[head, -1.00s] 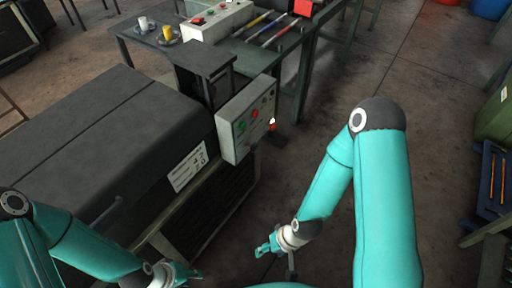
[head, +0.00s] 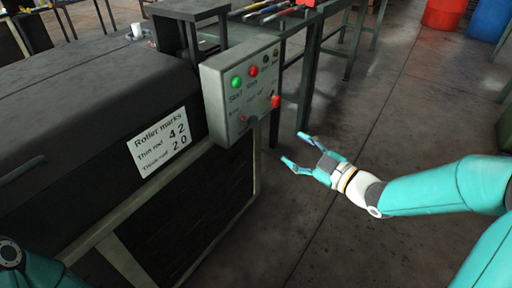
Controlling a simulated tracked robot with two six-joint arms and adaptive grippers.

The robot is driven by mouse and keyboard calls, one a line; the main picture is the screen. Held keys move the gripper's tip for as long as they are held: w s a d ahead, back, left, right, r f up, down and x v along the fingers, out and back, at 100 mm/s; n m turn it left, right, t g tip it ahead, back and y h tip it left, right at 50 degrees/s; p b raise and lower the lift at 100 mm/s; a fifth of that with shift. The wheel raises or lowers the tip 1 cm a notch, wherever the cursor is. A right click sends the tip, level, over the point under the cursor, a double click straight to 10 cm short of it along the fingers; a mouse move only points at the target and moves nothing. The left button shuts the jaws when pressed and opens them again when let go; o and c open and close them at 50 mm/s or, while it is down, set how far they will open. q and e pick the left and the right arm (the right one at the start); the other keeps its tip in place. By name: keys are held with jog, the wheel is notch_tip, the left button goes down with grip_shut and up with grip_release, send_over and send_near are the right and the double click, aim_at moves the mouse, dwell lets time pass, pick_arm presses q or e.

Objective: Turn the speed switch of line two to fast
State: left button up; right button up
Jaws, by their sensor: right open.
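A grey control box (head: 216,92) is fixed at the end of the dark machine. Its face carries a green button (head: 237,82) lettered Start, a red button (head: 253,71) and smaller round parts above right. Lower on the face sit a small dark knob with a red part (head: 243,118) and a red part (head: 275,101) at the right edge. I cannot tell which is the speed switch, or its setting. My right gripper (head: 295,148) is open and empty, right of the box and a little below it, apart from it. My left gripper is out of view.
The dark machine (head: 90,95) fills the left, with a white plate (head: 160,141) reading Roller marks. A green-grey table (head: 305,85) with coloured rods stands behind the box. Bare floor (head: 390,120) lies to the right.

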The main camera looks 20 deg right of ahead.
aim_at(255, 124)
pick_arm(q)
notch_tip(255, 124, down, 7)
jog(key=b, duration=0.5)
pick_arm(e)
jog(key=w+a+n, duration=0.1)
jog(key=w+a, duration=0.1)
jog(key=w, duration=0.2)
jog(key=w+a+n+y, duration=0.1)
jog(key=w+a, duration=0.2)
jog(key=w, duration=0.2)
jog(key=w+a, duration=0.2)
jog(key=w, duration=0.2)
jog(key=shift+w+a+r+n+t, duration=0.2)
jog(key=shift+a+r+n+t, duration=0.1)
jog(key=shift+a+r+n, duration=0.1)
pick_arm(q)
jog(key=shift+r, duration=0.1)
